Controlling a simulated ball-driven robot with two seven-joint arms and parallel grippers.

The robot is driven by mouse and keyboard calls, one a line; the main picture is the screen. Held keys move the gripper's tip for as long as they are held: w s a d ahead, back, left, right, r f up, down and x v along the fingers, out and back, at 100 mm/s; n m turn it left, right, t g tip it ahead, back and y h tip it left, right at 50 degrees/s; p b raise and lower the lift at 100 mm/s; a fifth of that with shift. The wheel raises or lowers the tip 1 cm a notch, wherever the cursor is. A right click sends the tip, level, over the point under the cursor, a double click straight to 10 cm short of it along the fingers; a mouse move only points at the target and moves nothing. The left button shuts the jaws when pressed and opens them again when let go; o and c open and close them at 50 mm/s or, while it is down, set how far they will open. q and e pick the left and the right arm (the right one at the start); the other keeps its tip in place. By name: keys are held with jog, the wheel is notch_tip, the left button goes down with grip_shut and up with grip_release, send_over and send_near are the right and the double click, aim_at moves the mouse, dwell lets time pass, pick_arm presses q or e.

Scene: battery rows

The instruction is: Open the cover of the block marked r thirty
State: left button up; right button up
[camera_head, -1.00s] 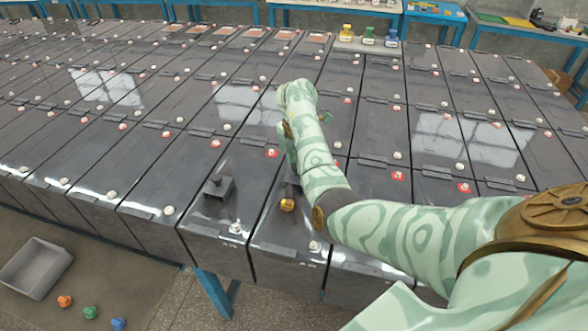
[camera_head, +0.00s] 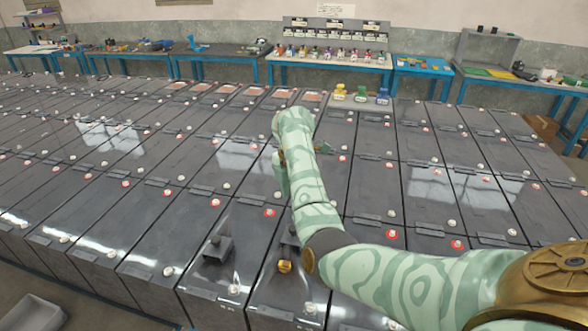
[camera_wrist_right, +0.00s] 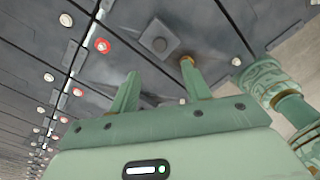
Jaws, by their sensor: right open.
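The blocks are dark grey battery blocks in long rows. I cannot read an r thirty mark on any of them. One front block (camera_head: 205,275) has a raised dark square knob (camera_head: 217,247) on top. My left gripper is out of view.
Round white and red terminals dot the block tops. Yellow, green and blue items (camera_head: 361,96) stand at the far end of the rows. Blue-legged tables (camera_head: 330,62) line the wall. A grey bin (camera_head: 32,313) sits on the floor at the front left.

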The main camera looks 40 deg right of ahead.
notch_tip(320, 180, up, 6)
jog(key=shift+f+p, duration=0.1)
jog(key=shift+p, duration=1.05)
jog(key=shift+f, duration=0.1)
